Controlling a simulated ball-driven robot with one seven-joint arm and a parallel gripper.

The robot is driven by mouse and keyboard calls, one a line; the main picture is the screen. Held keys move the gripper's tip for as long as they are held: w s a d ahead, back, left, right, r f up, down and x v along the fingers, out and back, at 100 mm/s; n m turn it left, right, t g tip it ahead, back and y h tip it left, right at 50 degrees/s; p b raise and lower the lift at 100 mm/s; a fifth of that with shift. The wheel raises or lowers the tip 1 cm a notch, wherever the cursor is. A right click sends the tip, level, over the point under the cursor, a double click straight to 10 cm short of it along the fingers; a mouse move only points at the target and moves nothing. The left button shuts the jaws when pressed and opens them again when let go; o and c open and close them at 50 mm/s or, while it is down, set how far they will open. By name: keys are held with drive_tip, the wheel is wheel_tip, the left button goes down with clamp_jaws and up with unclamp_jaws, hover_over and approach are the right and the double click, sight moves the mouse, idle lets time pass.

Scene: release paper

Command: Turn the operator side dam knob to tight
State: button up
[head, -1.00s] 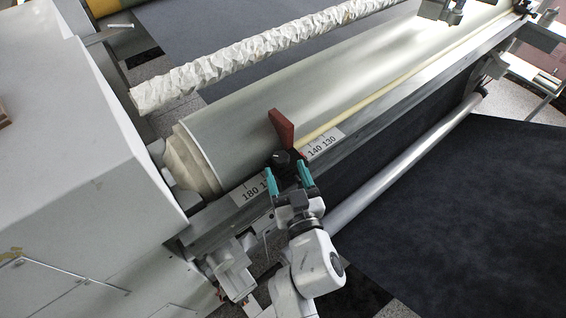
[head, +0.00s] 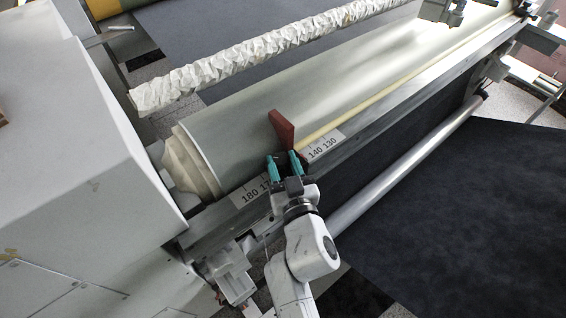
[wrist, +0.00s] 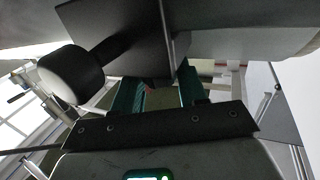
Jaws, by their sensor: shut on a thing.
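The side dam, a dark red plate (head: 282,129), stands against the large pale roll, on the rail at its near end. Its small black knob (head: 281,159) sits just in front, mostly hidden by my fingers. My gripper (head: 282,163) has a teal finger on each side of the knob and is shut on it. In the wrist view, the two dark teal fingers (wrist: 158,92) reach up under a black plate, with a gap between them. A black round-ended cylinder (wrist: 72,74) is left of the fingers there; I cannot tell whether it is this knob.
The pale roll (head: 340,85) runs diagonally behind the grey rail (head: 420,88), which carries a number scale (head: 325,145). A large grey machine housing (head: 80,140) stands left. A metal bar (head: 400,165) runs below the rail, over dark flooring (head: 460,220).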

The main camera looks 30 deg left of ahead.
drive_tip(key=c, duration=0.4)
drive_tip(key=shift+o, duration=0.2)
drive_tip(key=shift+r+p, duration=0.2)
drive_tip(key=shift+p, duration=0.5)
drive_tip(key=shift+a+n+g+y+p, duration=0.2)
drive_tip(key=shift+n+g+y+p, duration=0.35)
drive_tip(key=shift+p, duration=1.15)
